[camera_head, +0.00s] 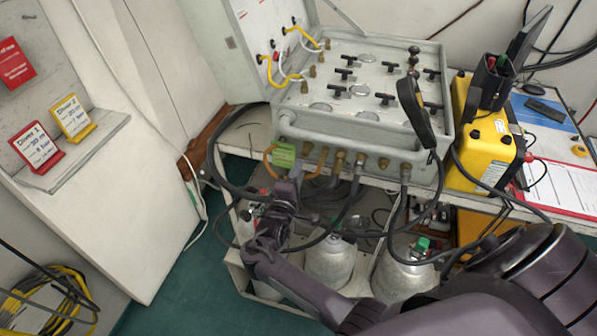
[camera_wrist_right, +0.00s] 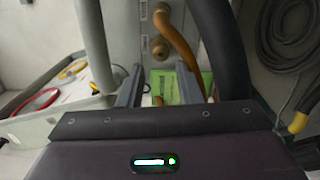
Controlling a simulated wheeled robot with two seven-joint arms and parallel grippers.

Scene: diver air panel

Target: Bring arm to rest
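My right gripper (camera_head: 292,178) reaches up from the bottom of the head view to the front of the grey air panel (camera_head: 345,150). In the right wrist view its two fingers (camera_wrist_right: 160,86) stand apart with nothing seen clamped between them. A green tag (camera_head: 284,155) hangs at the panel's front left, just above the fingertips. It also shows in the right wrist view (camera_wrist_right: 167,90), beyond the fingers and partly behind the right one. I cannot tell whether a finger touches it. My left gripper is not in view.
An orange hose (camera_wrist_right: 178,40) and black hoses (camera_head: 228,178) run close to the gripper. Grey cylinders (camera_head: 330,262) stand below the panel. A yellow case (camera_head: 487,150) is at its right.

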